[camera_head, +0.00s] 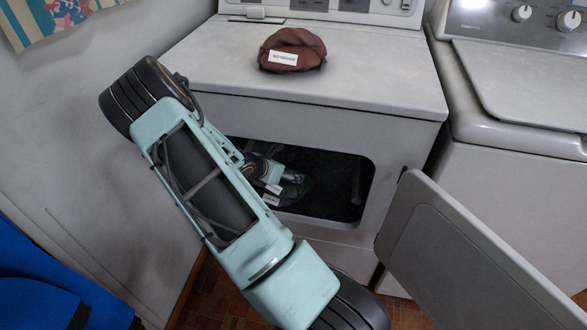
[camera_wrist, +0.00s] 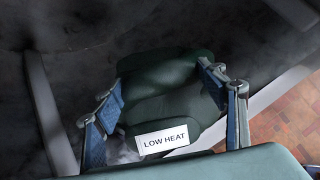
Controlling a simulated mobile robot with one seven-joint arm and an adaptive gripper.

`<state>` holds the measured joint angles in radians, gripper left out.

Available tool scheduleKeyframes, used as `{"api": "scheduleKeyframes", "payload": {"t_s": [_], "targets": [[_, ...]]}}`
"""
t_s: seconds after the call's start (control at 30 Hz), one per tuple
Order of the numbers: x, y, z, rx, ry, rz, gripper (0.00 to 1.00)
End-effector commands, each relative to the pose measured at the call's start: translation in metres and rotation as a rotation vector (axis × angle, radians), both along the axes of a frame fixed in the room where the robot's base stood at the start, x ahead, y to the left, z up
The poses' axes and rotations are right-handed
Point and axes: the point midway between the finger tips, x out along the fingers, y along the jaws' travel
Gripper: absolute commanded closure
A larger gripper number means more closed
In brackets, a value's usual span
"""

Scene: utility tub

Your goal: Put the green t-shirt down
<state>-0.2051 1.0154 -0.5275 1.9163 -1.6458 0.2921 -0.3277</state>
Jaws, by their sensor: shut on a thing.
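The green t-shirt (camera_wrist: 165,75) is a dark green folded bundle with a white "LOW HEAT" label in the wrist view. My gripper (camera_wrist: 160,88) is shut on it, with one blue finger on each side. In the head view my gripper (camera_head: 288,177) is inside the dryer's (camera_head: 235,112) open front. The dark t-shirt (camera_head: 294,192) shows only in part there, low in the opening. Two small white labels show by the gripper, too small to read. I cannot tell whether the t-shirt touches the drum floor.
A brown-red folded cloth (camera_head: 300,42) with a white label lies on the dryer's top. The dryer door (camera_head: 460,255) hangs open to the right. A white washer (camera_head: 510,150) stands at the right. A wall is close on the left. The drum's right side looks mostly clear.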

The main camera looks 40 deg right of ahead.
Motion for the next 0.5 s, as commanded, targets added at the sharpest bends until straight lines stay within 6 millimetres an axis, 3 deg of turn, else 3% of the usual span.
{"api": "scheduleKeyframes", "payload": {"t_s": [0.27, 0.33, 0.5], "targets": [[0.012, -0.043, 0.001, -0.003, -0.001, -0.003, 0.78], [0.013, -0.041, -0.014, -0.001, 0.003, 0.001, 0.78], [0.013, -0.040, -0.015, -0.001, 0.000, 0.001, 0.78]]}}
